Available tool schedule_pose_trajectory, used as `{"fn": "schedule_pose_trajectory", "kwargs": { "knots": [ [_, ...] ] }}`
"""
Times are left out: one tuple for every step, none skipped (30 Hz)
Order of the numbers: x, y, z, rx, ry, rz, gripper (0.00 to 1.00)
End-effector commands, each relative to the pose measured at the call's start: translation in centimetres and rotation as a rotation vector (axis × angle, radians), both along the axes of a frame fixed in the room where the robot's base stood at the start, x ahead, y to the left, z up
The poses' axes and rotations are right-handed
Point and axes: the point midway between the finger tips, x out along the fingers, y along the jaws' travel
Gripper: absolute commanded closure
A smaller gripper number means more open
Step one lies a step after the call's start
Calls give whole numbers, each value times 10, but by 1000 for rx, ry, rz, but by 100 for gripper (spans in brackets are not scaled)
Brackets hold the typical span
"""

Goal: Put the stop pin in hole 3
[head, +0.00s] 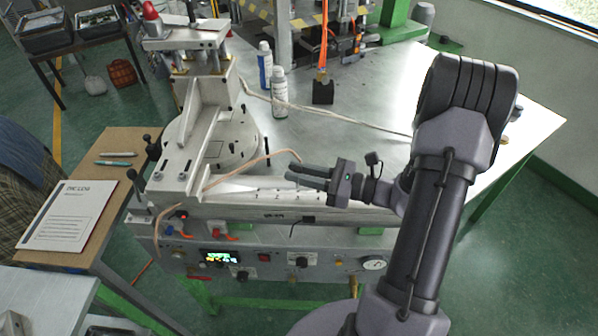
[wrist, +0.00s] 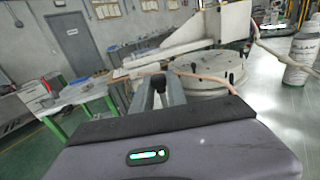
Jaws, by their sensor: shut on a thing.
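My gripper (head: 292,174) reaches left over the pale rail (head: 240,196) at the front of the wax machine. It is shut on the stop pin, whose dark end (wrist: 159,84) shows between the two grey fingertips (wrist: 160,96) in the wrist view. In the head view the pin is too small to make out clearly at the fingertips. The rail's top carries small dark marks just left of and below the fingers. Which of them is hole 3 I cannot read. The fingers appear above the rail; contact between pin and rail cannot be told.
A tan hose (head: 236,176) curves up close to the fingertips. A round plate (head: 235,140) and a white upright bracket stand left. White bottles (head: 279,92) and a black block (head: 323,92) with an orange lead stand behind. The metal tabletop (head: 375,90) at right is mostly clear.

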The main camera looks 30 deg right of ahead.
Motion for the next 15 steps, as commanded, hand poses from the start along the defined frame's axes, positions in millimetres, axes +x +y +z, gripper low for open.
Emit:
{"fn": "schedule_pose_trajectory", "kwargs": {
  "knots": [
    [0, 0, -2, 0, 0, 0, 100],
    [0, 0, -3, 0, 0, 0, 100],
    [0, 0, -4, 0, 0, 0, 100],
    [0, 0, -5, 0, 0, 0, 100],
    [0, 0, -6, 0, 0, 0, 100],
    [0, 0, -7, 0, 0, 0, 100],
    [0, 0, -7, 0, 0, 0, 100],
    [0, 0, -8, 0, 0, 0, 100],
    [0, 0, -9, 0, 0, 0, 100],
    [0, 0, -10, 0, 0, 0, 100],
    [0, 0, -11, 0, 0, 0, 100],
    [0, 0, -12, 0, 0, 0, 100],
    [0, 0, -13, 0, 0, 0, 100],
    [0, 0, -13, 0, 0, 0, 100],
    [0, 0, -14, 0, 0, 0, 100]
  ]
}}
